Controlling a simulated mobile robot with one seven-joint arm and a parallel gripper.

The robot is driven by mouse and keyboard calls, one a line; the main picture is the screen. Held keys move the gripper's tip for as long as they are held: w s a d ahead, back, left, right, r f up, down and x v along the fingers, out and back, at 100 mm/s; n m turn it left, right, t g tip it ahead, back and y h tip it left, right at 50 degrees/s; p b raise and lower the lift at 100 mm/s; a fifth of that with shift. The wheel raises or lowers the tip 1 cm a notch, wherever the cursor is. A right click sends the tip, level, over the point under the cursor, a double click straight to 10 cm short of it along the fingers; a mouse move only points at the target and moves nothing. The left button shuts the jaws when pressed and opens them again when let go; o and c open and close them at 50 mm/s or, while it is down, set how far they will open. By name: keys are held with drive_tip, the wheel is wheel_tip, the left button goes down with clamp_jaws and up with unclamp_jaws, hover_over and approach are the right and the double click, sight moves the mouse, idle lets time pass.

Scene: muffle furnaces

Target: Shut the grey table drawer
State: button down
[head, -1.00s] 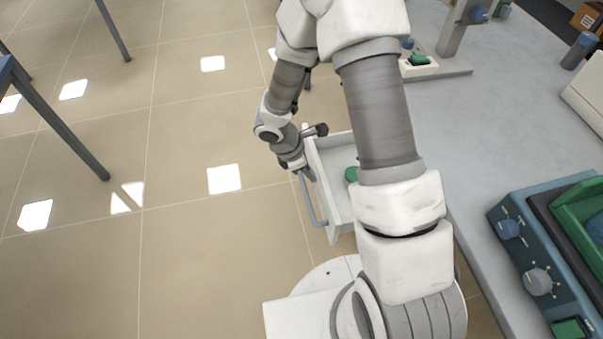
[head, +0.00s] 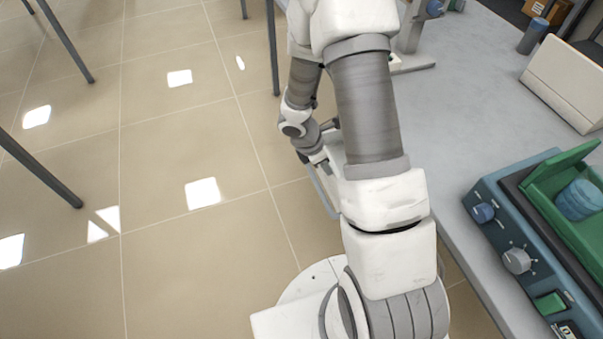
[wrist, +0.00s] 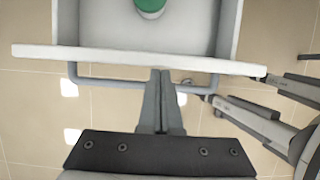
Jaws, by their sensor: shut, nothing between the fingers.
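The grey table drawer (head: 334,150) stands out from the table's left side in the head view, mostly hidden by my arm. In the wrist view its pale front panel (wrist: 100,56) runs across the picture, with the grey bar handle (wrist: 105,83) on its near side. A green round object (wrist: 150,6) lies inside the drawer. My gripper (wrist: 160,74) is shut and empty. Its fingertips overlap the handle bar in the wrist view and end at or very near the front panel; contact is unclear. The gripper (head: 320,160) is partly hidden in the head view.
The grey table (head: 450,110) extends along the right. A blue device with dials (head: 515,260) and an open green lid stands on it, with a white box (head: 565,85) farther back. Tiled floor (head: 160,270) is open on the left, with dark table legs (head: 40,165).

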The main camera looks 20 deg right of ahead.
drive_tip(key=d, duration=0.5)
drive_tip(key=d+p, duration=0.1)
drive_tip(key=d, duration=0.4)
drive_tip(key=d+p, duration=0.1)
drive_tip(key=d, duration=0.4)
drive_tip(key=shift+w, duration=0.25)
drive_tip(key=shift+d, duration=0.1)
